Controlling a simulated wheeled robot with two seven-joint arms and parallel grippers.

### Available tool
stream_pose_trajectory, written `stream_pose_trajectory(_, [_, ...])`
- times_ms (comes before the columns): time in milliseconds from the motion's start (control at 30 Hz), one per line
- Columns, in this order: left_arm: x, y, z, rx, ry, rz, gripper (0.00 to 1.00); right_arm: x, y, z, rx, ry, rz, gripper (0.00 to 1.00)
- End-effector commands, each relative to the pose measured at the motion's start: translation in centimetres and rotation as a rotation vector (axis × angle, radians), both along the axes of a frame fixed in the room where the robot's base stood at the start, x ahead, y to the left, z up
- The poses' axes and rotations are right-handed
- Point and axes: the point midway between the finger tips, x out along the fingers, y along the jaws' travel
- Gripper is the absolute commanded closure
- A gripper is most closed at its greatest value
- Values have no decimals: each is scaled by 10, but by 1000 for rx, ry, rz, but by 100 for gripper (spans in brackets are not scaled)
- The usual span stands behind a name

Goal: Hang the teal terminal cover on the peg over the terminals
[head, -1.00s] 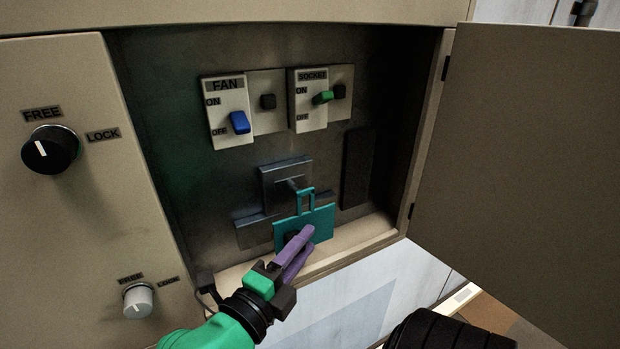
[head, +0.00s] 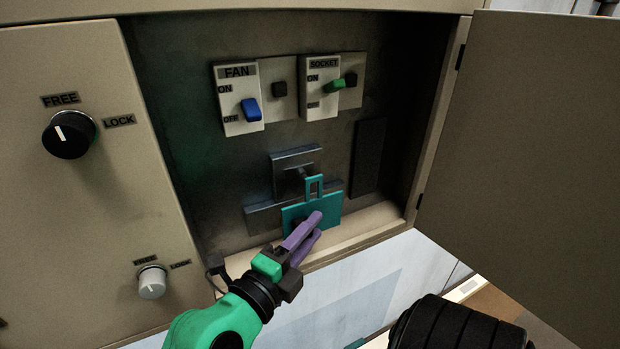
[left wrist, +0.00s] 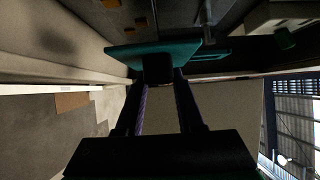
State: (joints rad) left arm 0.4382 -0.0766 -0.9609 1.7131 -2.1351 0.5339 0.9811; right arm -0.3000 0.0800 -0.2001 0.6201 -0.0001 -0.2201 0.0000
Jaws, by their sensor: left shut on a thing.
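The teal terminal cover (head: 327,205) is a flat plate with a rectangular loop on top. My left gripper (head: 308,233) has purple fingers and is shut on the cover's near side. The cover is upright in front of the lower back wall of the open cabinet. The peg (head: 300,172) sticks out of a grey plate (head: 292,158) just above and left of the loop. The loop looks close to the peg; I cannot tell whether they touch. The terminals (head: 262,215) are partly hidden behind the cover. The cover (left wrist: 165,52) also shows in the left wrist view.
Above are the FAN switch (head: 239,98) with a blue lever and the SOCKET switch (head: 323,88) with a green lever. A dark strip (head: 368,155) is at the right. The open door (head: 520,130) bounds the right side, and a knob panel (head: 75,210) the left.

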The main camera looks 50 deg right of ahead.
Motion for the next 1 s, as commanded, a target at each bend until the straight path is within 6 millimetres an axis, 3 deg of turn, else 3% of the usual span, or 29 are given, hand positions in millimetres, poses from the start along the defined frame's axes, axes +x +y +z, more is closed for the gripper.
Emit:
stream_pose_trajectory(300, [0,0,2,0,1,0,100,0,0,9,0,0,0,50])
stream_pose_trajectory(1000, [21,-8,0,0,-1,1,100,0,0,1,0,0,0,50])
